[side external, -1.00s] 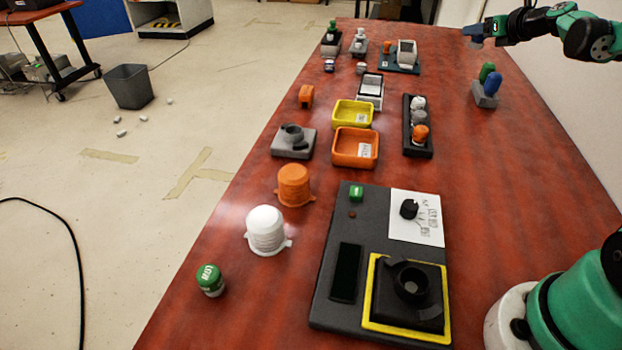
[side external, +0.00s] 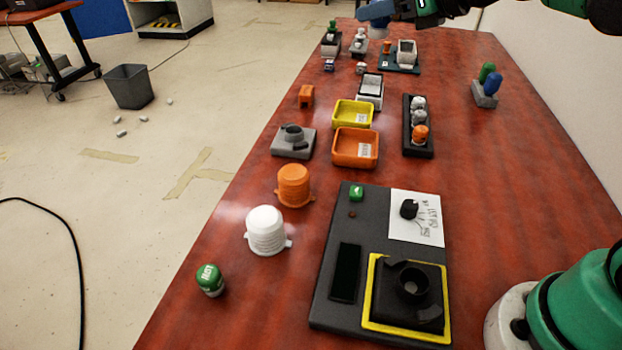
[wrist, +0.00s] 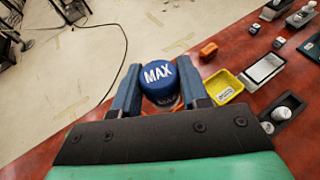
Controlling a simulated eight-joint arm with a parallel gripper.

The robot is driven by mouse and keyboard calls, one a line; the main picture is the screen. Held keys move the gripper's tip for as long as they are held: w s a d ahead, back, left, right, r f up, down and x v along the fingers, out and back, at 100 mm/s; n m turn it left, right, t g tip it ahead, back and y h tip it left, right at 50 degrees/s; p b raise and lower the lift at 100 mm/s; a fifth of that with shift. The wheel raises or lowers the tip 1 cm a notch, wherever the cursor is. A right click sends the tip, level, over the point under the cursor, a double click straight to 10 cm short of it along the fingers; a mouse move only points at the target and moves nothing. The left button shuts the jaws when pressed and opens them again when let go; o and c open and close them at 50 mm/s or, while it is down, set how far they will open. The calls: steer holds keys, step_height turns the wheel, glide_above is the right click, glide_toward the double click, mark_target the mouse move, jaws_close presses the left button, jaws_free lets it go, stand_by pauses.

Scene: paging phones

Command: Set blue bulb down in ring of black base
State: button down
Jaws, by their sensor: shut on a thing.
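The blue bulb, a rounded blue cap lettered MAX (wrist: 157,76), sits between the two blue fingers of my gripper (wrist: 160,92) in the wrist view. The gripper is shut on it, and its lower part is mostly hidden. In the side view my gripper (side external: 377,14) is at the top edge, raised near the far end of the table. The black base (side external: 408,318) with its upright ring (side external: 412,283) lies inside a yellow frame on a dark panel at the near end, well apart from the gripper. The ring looks empty.
An orange tray (side external: 355,148), a yellow tray (side external: 352,113) and a grey ringed base (side external: 292,143) stand mid-table. A white ribbed cup (side external: 266,232), an orange cup (side external: 293,184) and a green knob (side external: 210,280) line the left. The right side is mostly clear.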

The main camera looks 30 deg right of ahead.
steer(key=w+d+m+h, duration=0.2)
steer(key=w+d, duration=0.1)
steer(key=d, duration=0.4)
steer(key=w+d+m+h, duration=0.1)
steer(key=w+d+h, duration=0.15)
steer(key=d, duration=0.45)
steer(key=m+h, duration=0.3)
glide_above(448, 119)
step_height(448, 119, down, 21)
steer(key=shift+a+f, duration=0.15)
steer(key=shift+f, duration=2.3)
steer(key=shift+f, duration=0.15)
steer(key=shift+c, duration=2.2)
jaws_free()
